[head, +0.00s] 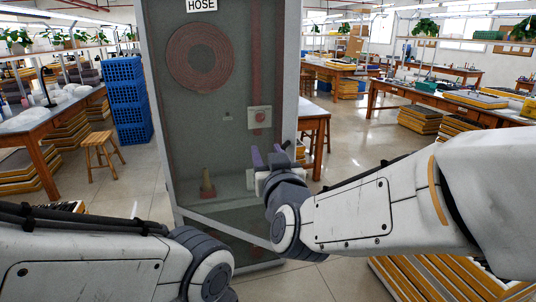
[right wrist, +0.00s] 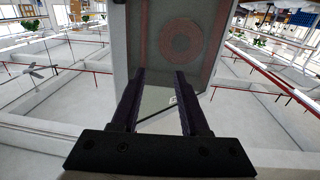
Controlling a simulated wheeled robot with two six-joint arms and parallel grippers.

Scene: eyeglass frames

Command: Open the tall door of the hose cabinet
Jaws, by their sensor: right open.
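The hose cabinet (head: 162,120) stands upright in the middle of the head view, with a grey frame and a "HOSE" label at the top. Its tall door (head: 215,120) is a large see-through panel with a lower edge that slants down to the right. I cannot tell whether the door is ajar, and no handle shows clearly. My right gripper (head: 271,152) is open and empty in front of the cabinet's right side. In the right wrist view its two fingers (right wrist: 160,76) stand apart, with the cabinet (right wrist: 121,60) beyond them. My left arm shows at the lower left, its gripper out of view.
A coiled hose (head: 201,57), a red-buttoned box (head: 260,117) and a nozzle (head: 207,184) show behind the panel. Blue crates (head: 127,100) and a wooden stool (head: 101,149) stand to the left. Workbenches line both sides. Stacked trays (head: 440,280) lie below my right arm.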

